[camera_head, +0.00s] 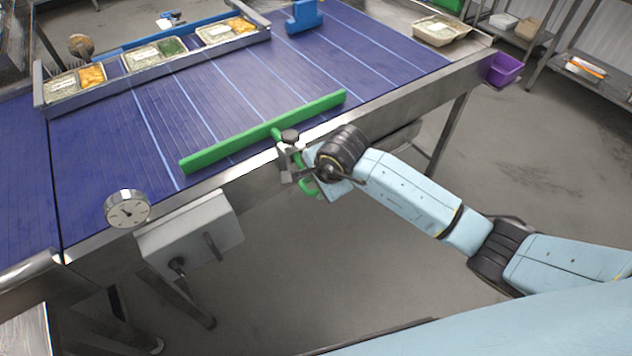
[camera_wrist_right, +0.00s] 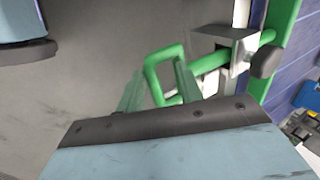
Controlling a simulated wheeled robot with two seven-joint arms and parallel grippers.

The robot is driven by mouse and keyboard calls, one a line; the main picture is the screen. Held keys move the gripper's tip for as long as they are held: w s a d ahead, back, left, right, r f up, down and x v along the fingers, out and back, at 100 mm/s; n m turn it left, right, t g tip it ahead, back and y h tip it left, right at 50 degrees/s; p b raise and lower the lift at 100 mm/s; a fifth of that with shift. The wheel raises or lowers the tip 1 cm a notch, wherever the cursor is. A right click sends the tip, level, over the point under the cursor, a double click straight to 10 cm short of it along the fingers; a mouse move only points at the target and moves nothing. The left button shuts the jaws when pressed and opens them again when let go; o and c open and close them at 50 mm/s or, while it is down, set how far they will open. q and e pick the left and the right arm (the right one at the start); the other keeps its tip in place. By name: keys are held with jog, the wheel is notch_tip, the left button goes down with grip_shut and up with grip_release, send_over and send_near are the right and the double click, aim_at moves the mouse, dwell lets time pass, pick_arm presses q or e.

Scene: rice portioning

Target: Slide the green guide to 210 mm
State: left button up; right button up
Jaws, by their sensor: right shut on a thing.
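The green guide (camera_head: 263,132) is a long bar lying over the blue belt (camera_head: 200,100) near its front edge, and its near part shows in the right wrist view (camera_wrist_right: 284,40). A green rod runs from it through a metal clamp bracket (camera_head: 287,160) with a dark knob (camera_head: 290,136) and ends in a green loop handle (camera_wrist_right: 163,52). My right gripper (camera_wrist_right: 160,85) is shut on the green handle, one finger on each side. The bracket and wrist partly hide the handle in the head view. I cannot read any millimetre scale. My left gripper is not in view.
A round dial gauge (camera_head: 127,208) and a grey box (camera_head: 190,235) sit at the table's front left. Filled food trays (camera_head: 140,57) line a rail at the back. A blue block (camera_head: 304,16) and a beige tray (camera_head: 440,32) stand farther right. Floor below is clear.

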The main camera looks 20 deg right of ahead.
jog(key=shift+g, duration=0.4)
jog(key=shift+s+d+f+p, duration=0.25)
jog(key=shift+s+f, duration=0.15)
jog(key=shift+s, duration=0.3)
jog(key=shift+s+d+f+p, duration=0.2)
jog(key=shift+s+f, duration=0.15)
jog(key=shift+s, duration=0.4)
jog(key=shift+s+d+f+p, duration=0.25)
jog(key=shift+s+f, duration=0.15)
jog(key=shift+s, duration=0.3)
jog(key=o, duration=1.1)
jog(key=shift+o, duration=0.5)
jog(key=shift+r+p, duration=0.5)
jog(key=shift+p, duration=0.05)
jog(key=shift+s+d+r+p, duration=0.1)
jog(key=shift+s+r+p, duration=0.05)
jog(key=shift+r+p, duration=0.35)
jog(key=c, duration=0.4)
jog(key=shift+p+v, duration=2)
jog(key=shift+v, duration=0.6)
jog(key=shift+c, duration=0.2)
